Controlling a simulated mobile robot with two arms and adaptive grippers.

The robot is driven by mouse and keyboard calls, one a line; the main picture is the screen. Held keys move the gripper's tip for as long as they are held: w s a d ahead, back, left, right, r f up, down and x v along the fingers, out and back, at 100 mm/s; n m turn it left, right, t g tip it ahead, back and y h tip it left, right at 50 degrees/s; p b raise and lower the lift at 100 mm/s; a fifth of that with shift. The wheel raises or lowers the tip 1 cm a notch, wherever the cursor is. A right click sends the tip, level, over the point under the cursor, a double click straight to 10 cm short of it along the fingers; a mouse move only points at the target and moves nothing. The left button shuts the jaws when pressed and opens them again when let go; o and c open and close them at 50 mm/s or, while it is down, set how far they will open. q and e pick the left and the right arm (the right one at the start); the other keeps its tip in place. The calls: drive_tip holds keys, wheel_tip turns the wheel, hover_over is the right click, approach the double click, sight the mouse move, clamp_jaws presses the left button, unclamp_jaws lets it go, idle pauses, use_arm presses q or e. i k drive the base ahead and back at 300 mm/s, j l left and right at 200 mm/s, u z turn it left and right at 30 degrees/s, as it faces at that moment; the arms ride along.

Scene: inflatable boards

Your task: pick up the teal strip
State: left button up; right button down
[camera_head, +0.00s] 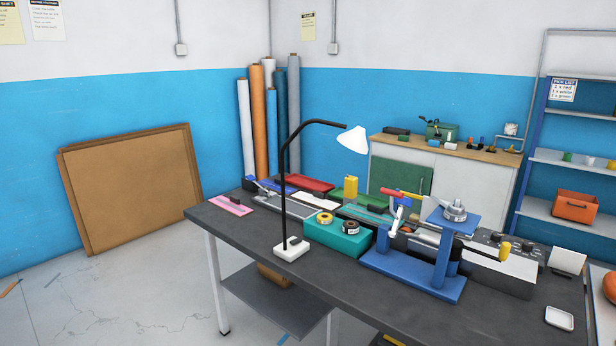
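A thin teal strip (366,214) appears to lie flat on the dark workbench (215,217), just behind a teal box (340,238). It is small in the picture and partly hidden by the things around it. The teal box holds a yellow roll and a dark roll on its top. Neither of my grippers shows in this view.
A black desk lamp (284,190) on a white base stands at the bench's front edge. A blue press-like device (415,270) stands right of the teal box. A pink strip (232,205) lies at the left end. The front left bench top is bare.

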sight(372, 213)
drive_tip(key=z, duration=1.1)
drive_tip(key=i+j+z, duration=0.15)
drive_tip(key=j+z, duration=0.3)
drive_tip(key=j, duration=0.15)
drive_tip(key=j+z, duration=0.4)
drive_tip(key=j, duration=0.2)
drive_tip(key=j+z, duration=0.45)
drive_tip(key=j, duration=0.25)
drive_tip(key=k+j+z, duration=0.1)
drive_tip(key=j+z, duration=0.3)
drive_tip(key=j, duration=0.2)
